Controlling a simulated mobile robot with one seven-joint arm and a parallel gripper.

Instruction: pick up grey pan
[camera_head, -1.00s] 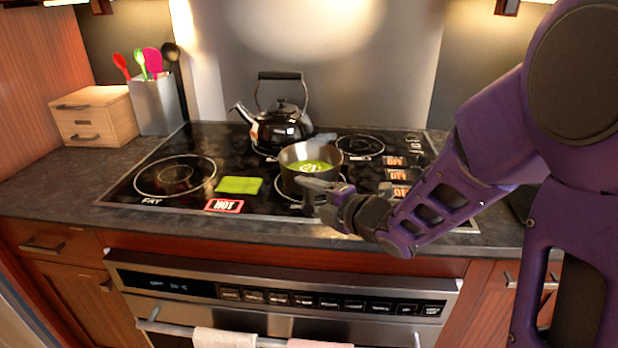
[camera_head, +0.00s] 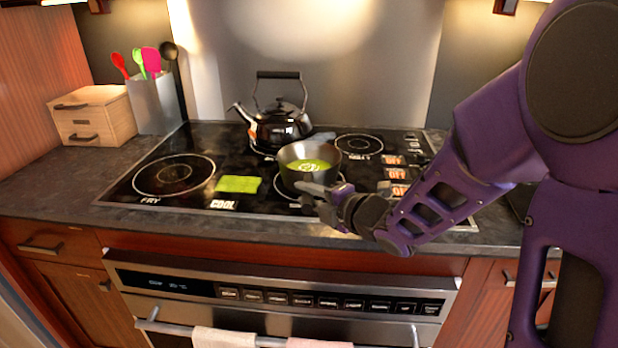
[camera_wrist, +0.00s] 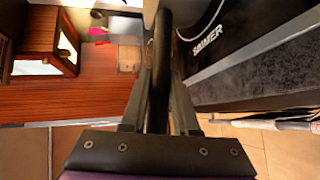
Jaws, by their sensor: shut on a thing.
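The grey pan (camera_head: 288,170) holds green food with a pale swirl and is at the front middle of the black cooktop (camera_head: 140,200), in the head view. My gripper (camera_head: 318,195) is at the pan's near side. In the wrist view my gripper (camera_wrist: 158,100) has its two fingers closed around the dark pan handle (camera_wrist: 160,70). The pan looks level and close to the burner; I cannot tell for sure how far its base is above the glass.
A black kettle (camera_head: 278,122) stands just behind the pan. A green cloth (camera_head: 238,184) lies to its left. A utensil holder (camera_head: 155,105) and a small wooden drawer box (camera_head: 93,115) are at the back left. Towels (camera_head: 222,341) hang on the oven handle below.

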